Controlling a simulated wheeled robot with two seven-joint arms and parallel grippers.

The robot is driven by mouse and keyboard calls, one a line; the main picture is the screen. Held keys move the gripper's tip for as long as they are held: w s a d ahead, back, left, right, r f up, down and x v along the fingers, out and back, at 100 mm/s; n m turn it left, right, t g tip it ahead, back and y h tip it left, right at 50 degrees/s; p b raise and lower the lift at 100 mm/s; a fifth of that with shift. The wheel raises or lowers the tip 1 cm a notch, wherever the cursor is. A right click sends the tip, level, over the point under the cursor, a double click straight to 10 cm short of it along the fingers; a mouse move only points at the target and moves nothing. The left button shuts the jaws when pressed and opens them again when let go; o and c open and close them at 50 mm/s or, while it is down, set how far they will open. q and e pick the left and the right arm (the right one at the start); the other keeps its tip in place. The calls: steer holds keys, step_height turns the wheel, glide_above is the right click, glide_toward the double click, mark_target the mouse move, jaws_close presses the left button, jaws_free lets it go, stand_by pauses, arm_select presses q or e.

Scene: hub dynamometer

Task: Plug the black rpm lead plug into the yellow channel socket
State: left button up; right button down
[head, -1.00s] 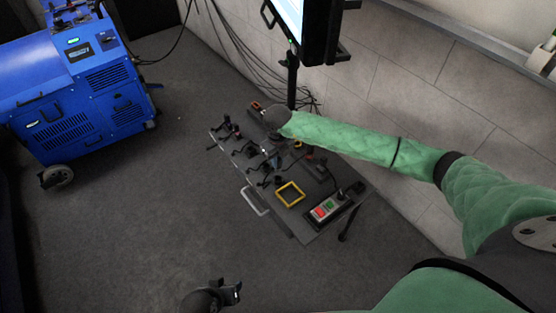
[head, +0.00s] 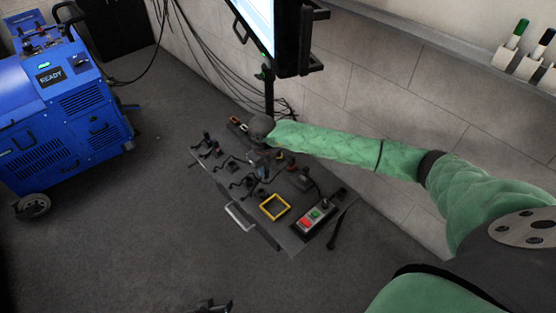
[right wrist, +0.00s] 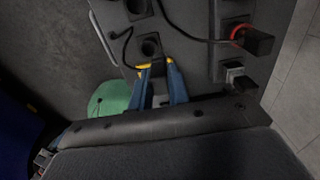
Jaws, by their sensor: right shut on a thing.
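In the right wrist view my right gripper (right wrist: 160,74) has its two blue fingers closed around a small dark piece, taken to be the black rpm lead plug (right wrist: 159,70), mostly hidden between them. Yellow edging, likely the yellow channel socket (right wrist: 143,67), shows beside and behind the fingertips. I cannot tell whether the plug is in it. In the head view the right gripper (head: 260,141) is over the far part of the panel, mostly hidden under its own wrist. My left gripper (head: 212,307) is cut off at the bottom edge, and its jaws cannot be read.
The dark panel (head: 262,231) carries several black holders and leads, a yellow square frame (head: 274,207) and a red-green button box (head: 315,217). A red-ringed socket (right wrist: 240,32) is right of the gripper. A monitor (head: 277,35) stands behind; a blue machine (head: 55,110) is left.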

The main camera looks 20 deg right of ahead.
steer(key=d, duration=0.1)
steer(key=w+d+b, duration=0.1)
steer(key=d, duration=0.1)
steer(key=w+d, duration=0.1)
steer(key=d, duration=0.1)
steer(key=shift+d, duration=0.15)
stand_by(0.7)
steer(key=w+a+b, duration=0.2)
steer(key=w+b, duration=0.1)
steer(key=w, duration=0.4)
steer(key=shift+a+b, duration=0.3)
steer(key=shift+b, duration=0.05)
stand_by(0.8)
steer(key=w+d+b, duration=0.2)
steer(key=d, duration=0.5)
steer(key=shift+w+d, duration=0.15)
steer(key=shift+w, duration=0.15)
stand_by(1.0)
steer(key=shift+f, duration=0.1)
